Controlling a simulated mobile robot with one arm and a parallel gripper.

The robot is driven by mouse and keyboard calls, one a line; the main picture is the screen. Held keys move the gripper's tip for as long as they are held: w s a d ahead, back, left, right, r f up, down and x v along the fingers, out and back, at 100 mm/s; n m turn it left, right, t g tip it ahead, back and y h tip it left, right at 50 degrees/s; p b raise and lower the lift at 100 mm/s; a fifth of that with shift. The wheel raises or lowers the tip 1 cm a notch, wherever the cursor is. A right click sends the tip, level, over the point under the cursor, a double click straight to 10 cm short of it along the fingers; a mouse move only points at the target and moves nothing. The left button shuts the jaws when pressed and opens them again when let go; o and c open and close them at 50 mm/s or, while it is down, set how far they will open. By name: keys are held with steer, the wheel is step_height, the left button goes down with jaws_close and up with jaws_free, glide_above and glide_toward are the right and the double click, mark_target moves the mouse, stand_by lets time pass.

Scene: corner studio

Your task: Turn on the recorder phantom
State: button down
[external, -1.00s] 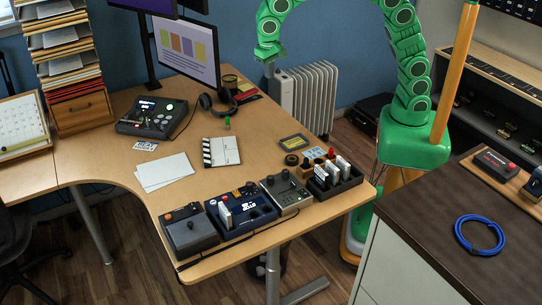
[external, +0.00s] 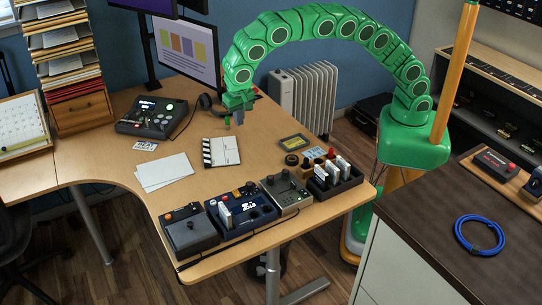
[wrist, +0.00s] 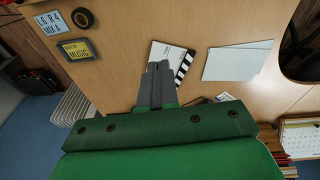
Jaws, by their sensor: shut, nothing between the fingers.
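Several devices with knobs stand on the wooden desk; I cannot tell for sure which is the recorder, and no phantom switch can be read. A dark blue unit (external: 243,213) with a lit screen stands at the front edge. A grey unit with knobs (external: 286,193) is to its right, and a dark grey unit (external: 188,231) with a orange button to its left. A black console (external: 152,117) with a lit screen and a green light is at the back left. My gripper (external: 239,120) is shut and empty above the back of the desk; its fingers (wrist: 159,66) show over the clapperboard.
The clapperboard (external: 221,151) and white sheets (external: 165,172) lie mid-desk. A black rack with white cards (external: 336,178) stands at the right corner. The monitor (external: 187,48) and headphones (external: 206,101) are close to my arm. Desk between sheets and front units is clear.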

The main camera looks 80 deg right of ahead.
glide_above(235, 190)
steer(key=s+a, duration=0.1)
steer(key=a, duration=0.1)
step_height(235, 190, down, 6)
steer(key=shift+s+d+m+y, duration=0.2)
steer(key=shift+m+y, duration=0.1)
steer(key=shift+m, duration=0.1)
steer(key=shift+f, duration=0.15)
steer(key=f, duration=0.4)
steer(key=w+f, duration=0.1)
steer(key=f, duration=0.4)
steer(key=d+f, duration=0.1)
steer(key=f, duration=0.3)
steer(key=shift+w+d+f, duration=0.1)
steer(key=shift+w+f, duration=0.05)
steer(key=shift+f, duration=0.25)
steer(key=shift+d+f, duration=0.1)
steer(key=shift+f, duration=0.2)
